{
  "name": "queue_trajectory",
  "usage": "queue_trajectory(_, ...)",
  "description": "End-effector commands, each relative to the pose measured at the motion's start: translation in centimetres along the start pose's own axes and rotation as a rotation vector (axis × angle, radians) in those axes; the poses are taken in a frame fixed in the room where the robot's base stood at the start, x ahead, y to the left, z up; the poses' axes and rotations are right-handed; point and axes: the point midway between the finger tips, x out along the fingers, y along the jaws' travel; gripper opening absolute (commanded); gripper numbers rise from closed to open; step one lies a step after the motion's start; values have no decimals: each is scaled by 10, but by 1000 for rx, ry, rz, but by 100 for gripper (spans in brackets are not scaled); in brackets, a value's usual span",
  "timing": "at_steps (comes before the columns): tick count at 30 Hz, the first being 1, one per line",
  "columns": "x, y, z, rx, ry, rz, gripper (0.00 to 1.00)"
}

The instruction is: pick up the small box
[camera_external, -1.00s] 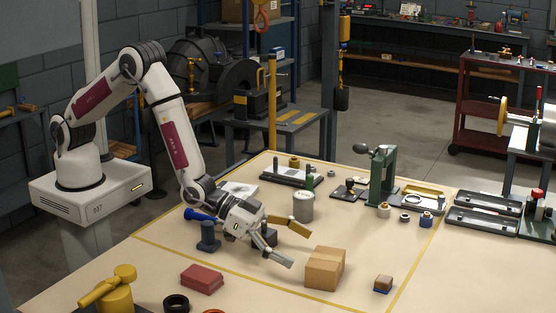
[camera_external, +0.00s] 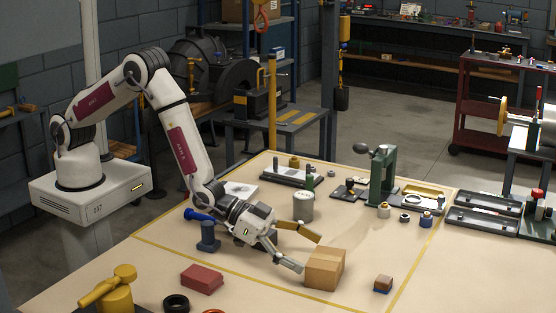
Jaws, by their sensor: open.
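The small cardboard box (camera_external: 323,270) stands upright on the pale bench top, near the front right of the yellow-lined area. My gripper (camera_external: 310,252) is open and low over the bench, just left of the box. One finger reaches toward the box's back top edge and the other toward its left front side. The fingertips are very close to the box, and I cannot tell whether they touch it. The box's far sides are hidden.
A small brown block with a blue base (camera_external: 383,284) sits right of the box. A red block (camera_external: 202,279) lies at front left. A grey can (camera_external: 303,206) and a green press (camera_external: 382,178) stand behind. The bench between the box and the brown block is clear.

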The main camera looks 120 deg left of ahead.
Motion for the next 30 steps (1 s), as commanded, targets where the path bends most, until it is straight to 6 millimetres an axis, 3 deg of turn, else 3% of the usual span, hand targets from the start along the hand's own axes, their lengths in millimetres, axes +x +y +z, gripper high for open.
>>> queue_trajectory(21,44,1,-5,-1,1,-1,89)
queue_trajectory(30,52,1,-5,0,-1,0,89)
